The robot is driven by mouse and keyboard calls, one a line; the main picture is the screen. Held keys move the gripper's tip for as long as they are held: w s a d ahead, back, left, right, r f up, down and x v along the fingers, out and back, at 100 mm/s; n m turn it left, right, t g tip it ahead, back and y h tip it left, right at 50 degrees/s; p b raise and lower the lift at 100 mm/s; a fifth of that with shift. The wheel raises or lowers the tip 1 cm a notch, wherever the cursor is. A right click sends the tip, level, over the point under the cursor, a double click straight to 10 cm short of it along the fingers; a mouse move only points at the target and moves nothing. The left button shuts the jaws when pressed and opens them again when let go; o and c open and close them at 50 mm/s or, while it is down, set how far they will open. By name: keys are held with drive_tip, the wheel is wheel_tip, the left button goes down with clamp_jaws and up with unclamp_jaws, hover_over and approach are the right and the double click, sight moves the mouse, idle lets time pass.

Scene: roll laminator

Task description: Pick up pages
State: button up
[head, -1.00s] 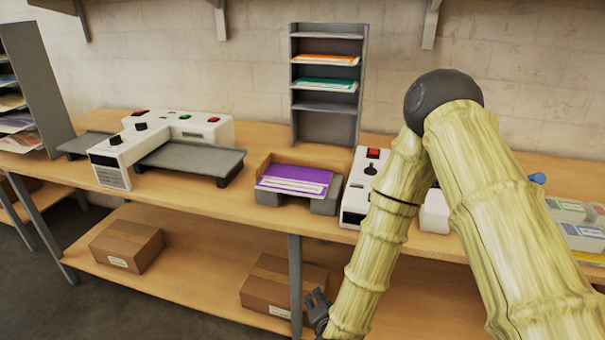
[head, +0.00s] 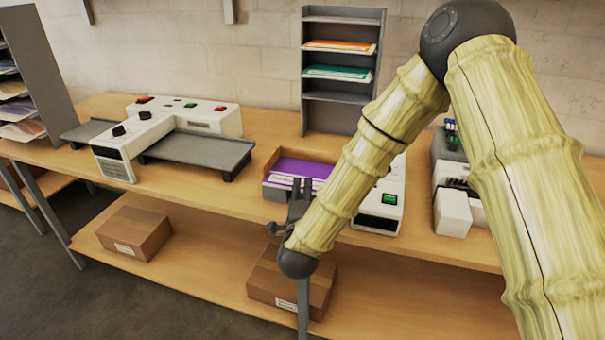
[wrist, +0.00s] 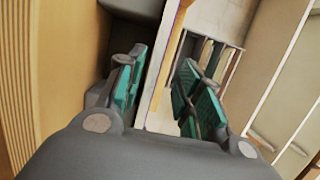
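The purple and white pages (head: 292,168) lie in a grey and wood tray (head: 274,191) at the front of the bench. My gripper (head: 301,187) is at the tray's front edge in the head view, fingers pointing up at the pages and covering part of them. In the wrist view my gripper (wrist: 158,92) has its teal-padded fingers apart. A thin white edge with a purple line, apparently the pages (wrist: 168,62), runs between the fingers. I cannot tell whether either finger touches it.
A white laminator (head: 190,117) with a grey feed table stands left of the tray. A white machine with a green button (head: 390,199) is close on the right. A grey shelf rack (head: 313,120) stands behind. Cardboard boxes (head: 135,232) sit on the lower shelf.

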sight(305, 175)
drive_tip(key=shift+w+d+p, duration=0.2)
drive_tip(key=shift+w+p, duration=0.1)
drive_tip(key=shift+w, duration=0.2)
drive_tip(key=shift+w+d+f+p, duration=0.15)
drive_tip(key=shift+w+p, duration=0.1)
drive_tip(key=shift+w, duration=0.45)
drive_tip(key=shift+w+d+f+p, duration=0.1)
drive_tip(key=shift+w+p, duration=0.15)
drive_tip(key=shift+w, duration=0.45)
drive_tip(key=shift+w+d+f+p, duration=0.15)
drive_tip(key=shift+w+p, duration=0.1)
drive_tip(key=shift+w, duration=0.45)
drive_tip(key=shift+a, duration=0.1)
drive_tip(key=shift+c, duration=0.4)
clamp_jaws()
